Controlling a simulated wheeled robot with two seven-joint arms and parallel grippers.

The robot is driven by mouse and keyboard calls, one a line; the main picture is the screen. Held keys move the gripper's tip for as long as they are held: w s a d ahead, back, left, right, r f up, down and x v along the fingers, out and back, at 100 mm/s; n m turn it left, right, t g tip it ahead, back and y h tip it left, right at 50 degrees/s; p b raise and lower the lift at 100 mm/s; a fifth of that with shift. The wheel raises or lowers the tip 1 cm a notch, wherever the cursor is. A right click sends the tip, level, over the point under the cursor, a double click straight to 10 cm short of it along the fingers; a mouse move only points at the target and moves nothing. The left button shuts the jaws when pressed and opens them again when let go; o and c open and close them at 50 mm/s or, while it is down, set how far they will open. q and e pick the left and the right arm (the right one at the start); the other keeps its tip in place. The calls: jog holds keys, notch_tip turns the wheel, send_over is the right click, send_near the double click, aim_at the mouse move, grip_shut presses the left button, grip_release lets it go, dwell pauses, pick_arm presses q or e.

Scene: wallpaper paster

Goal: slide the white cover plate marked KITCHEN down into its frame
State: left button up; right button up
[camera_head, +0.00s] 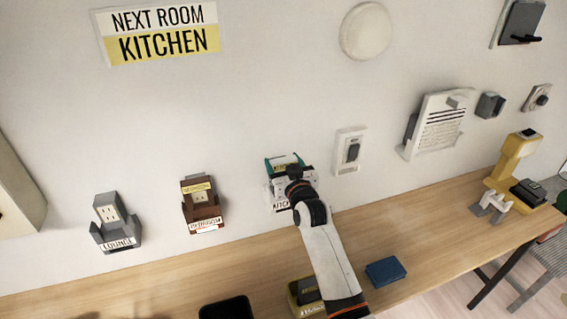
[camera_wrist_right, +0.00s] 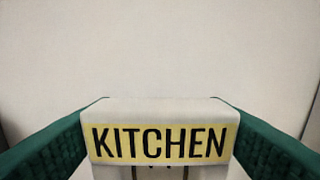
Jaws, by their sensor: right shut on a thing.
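The white cover plate marked KITCHEN (camera_wrist_right: 160,106) has a yellow label band and sits between the green finger pads of my right gripper (camera_wrist_right: 160,140) in the right wrist view. In the head view my right gripper (camera_head: 285,172) is at the wall and is shut on the plate, whose yellow label just shows at its top. A white frame with a KITCHEN label (camera_head: 281,206) shows just below the gripper, partly hidden by the hand and arm. I cannot tell how far the plate is inside the frame. My left gripper is not in view.
To the left on the wall are a brown frame (camera_head: 205,212) holding a plate and a grey LOUNGE frame (camera_head: 115,235) with an outlet. A white switch (camera_head: 349,150) is close on the right. A wooden desk (camera_head: 430,215) below holds a blue box (camera_head: 385,271).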

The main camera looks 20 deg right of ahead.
jog(key=shift+f, duration=0.4)
jog(key=o, duration=1.1)
jog(key=shift+c, duration=0.2)
jog(key=s+b, duration=0.2)
jog(key=s, duration=1)
jog(key=shift+d+b, duration=0.2)
jog(key=shift+b, duration=0.2)
